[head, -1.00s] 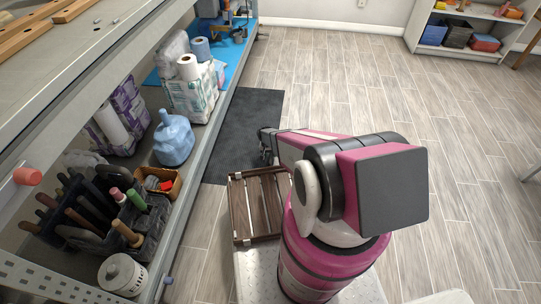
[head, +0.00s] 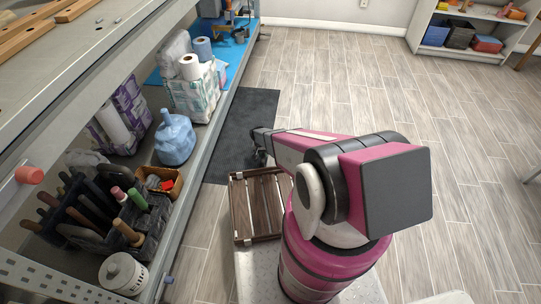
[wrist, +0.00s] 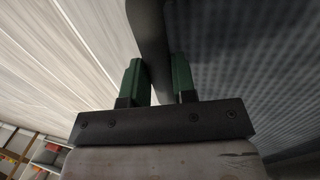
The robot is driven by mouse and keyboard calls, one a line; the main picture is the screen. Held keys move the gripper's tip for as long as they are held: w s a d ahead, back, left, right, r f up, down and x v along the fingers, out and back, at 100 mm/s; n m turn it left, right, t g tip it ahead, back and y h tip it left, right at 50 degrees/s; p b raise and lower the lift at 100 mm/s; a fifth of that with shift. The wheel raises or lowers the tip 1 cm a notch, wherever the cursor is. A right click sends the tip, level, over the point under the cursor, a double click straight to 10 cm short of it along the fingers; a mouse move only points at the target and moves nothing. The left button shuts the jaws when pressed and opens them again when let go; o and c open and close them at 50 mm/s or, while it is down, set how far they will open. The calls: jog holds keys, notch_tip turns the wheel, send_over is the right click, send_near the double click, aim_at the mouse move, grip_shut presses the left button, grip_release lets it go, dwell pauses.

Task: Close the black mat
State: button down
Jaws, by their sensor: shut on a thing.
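The black mat (head: 250,108) lies on the floor alongside the shelf unit in the head view. In the wrist view its ribbed dark surface (wrist: 255,65) fills the right side. My gripper (head: 259,148) is low at the mat's right edge, partly hidden behind my arm. In the wrist view my gripper's green fingers (wrist: 157,80) are shut on a dark, smooth strip that looks like the mat's edge. The strip passes up between the fingers. How far the mat is lifted there cannot be told.
The metal shelf unit (head: 205,150) with bottles and paper rolls runs along the left. Wood floor (head: 350,85) is clear to the right, with a white shelf (head: 465,40) at the back.

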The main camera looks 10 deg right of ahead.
send_over(234, 156)
jog(key=shift+a, duration=0.25)
jog(key=c, duration=0.9)
grip_release()
jog(key=shift+c, duration=0.2)
jog(key=shift+d, duration=0.1)
notch_tip(234, 156, up, 11)
jog(key=a, duration=0.2)
jog(key=shift+w+f, duration=0.2)
jog(key=shift+w, duration=0.1)
